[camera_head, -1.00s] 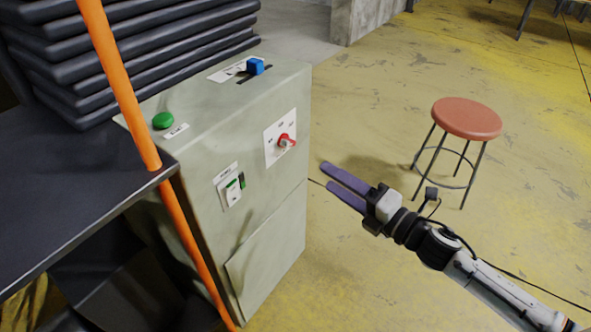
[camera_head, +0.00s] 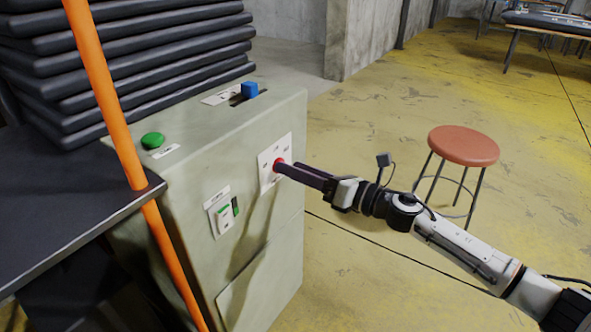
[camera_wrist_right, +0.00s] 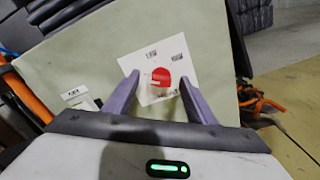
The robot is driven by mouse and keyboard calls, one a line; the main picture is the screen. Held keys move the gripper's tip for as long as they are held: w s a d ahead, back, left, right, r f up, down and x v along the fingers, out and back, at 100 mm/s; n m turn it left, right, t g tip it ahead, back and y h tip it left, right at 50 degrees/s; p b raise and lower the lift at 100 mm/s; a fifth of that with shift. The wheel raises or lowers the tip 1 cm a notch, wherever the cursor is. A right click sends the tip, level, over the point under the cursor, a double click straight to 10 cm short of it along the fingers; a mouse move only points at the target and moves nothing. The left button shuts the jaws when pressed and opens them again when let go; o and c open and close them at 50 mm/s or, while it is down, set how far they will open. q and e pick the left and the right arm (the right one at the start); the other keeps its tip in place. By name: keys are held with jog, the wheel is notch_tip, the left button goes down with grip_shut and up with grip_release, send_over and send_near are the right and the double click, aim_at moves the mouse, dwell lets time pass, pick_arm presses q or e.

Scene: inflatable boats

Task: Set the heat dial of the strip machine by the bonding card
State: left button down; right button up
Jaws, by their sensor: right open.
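The strip machine (camera_head: 235,150) is a pale green cabinet. Its red heat dial (camera_head: 279,163) sits on a white label plate (camera_head: 266,178) on the side face, mostly hidden by my gripper in the head view. In the right wrist view the dial (camera_wrist_right: 161,77) shows red with a pale mark. My right gripper (camera_head: 284,167) is at the dial; in the wrist view its two purple fingers (camera_wrist_right: 158,88) are open, one on each side of the dial. I cannot tell whether they touch it. I see no bonding card that I can identify. My left gripper is not in view.
A green button (camera_head: 153,140) and a blue slider knob (camera_head: 250,90) are on the machine's top. A small switch panel (camera_head: 222,215) is below left of the dial. An orange pole (camera_head: 103,95) stands in front of a dark table (camera_head: 60,215). A red stool (camera_head: 463,146) stands on the right.

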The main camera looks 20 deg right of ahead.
jog(key=shift+w+a, duration=0.25)
jog(key=shift+w, duration=0.05)
